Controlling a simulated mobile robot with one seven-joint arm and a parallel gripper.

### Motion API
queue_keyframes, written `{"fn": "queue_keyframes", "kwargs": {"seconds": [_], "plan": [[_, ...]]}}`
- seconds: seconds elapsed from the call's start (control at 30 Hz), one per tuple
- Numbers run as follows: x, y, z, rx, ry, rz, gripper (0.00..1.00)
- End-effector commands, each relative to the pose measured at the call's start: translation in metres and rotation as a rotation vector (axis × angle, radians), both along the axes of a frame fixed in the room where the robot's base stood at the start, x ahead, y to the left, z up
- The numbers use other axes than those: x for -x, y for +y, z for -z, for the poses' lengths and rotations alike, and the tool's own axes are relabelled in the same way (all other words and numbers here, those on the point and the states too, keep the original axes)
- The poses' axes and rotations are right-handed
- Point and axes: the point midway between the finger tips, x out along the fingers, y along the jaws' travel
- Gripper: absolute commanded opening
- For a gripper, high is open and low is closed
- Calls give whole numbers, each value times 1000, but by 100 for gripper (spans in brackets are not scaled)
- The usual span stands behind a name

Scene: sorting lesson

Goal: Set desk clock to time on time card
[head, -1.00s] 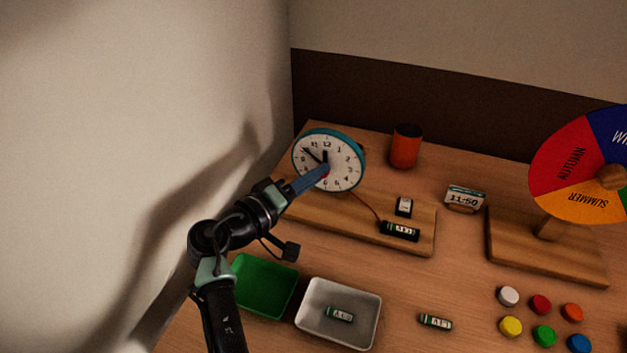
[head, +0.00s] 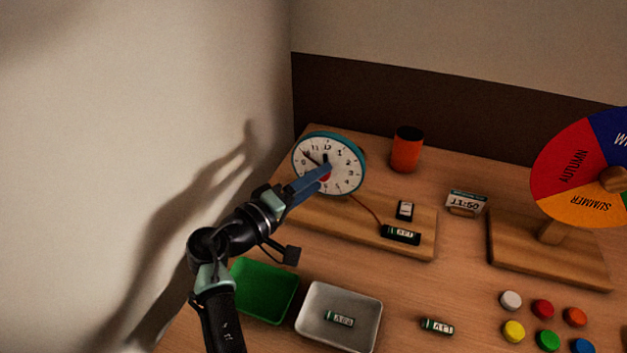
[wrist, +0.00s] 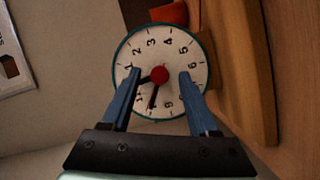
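The desk clock (head: 347,180) has a teal rim and white face and stands at the back left of the table. Its long hand points near 10 and its short hand near 12. The time card (head: 465,203) reads 11:50. My gripper (head: 325,171) is in front of the clock face and hides part of it. In the wrist view, the red knob (wrist: 159,75) at the clock's centre sits between the two blue fingers, with gaps on both sides. The gripper is open and holds nothing.
The clock's wooden base carries a battery (head: 401,235) and a small switch block (head: 405,210). An orange cup (head: 406,150) stands behind. Green (head: 262,318) and grey (head: 302,322) trays are in front. The season wheel (head: 560,170) and coloured discs are at right.

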Motion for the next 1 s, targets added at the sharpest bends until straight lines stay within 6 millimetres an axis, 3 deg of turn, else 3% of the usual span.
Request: {"fn": "queue_keyframes", "kwargs": {"seconds": [0.37, 0.8, 1.0], "plan": [[6, 6, -1, 0, -1, -4, 61], [74, 64, -8, 0, 0, -5, 61], [94, 80, -9, 1, 0, -3, 61]]}}
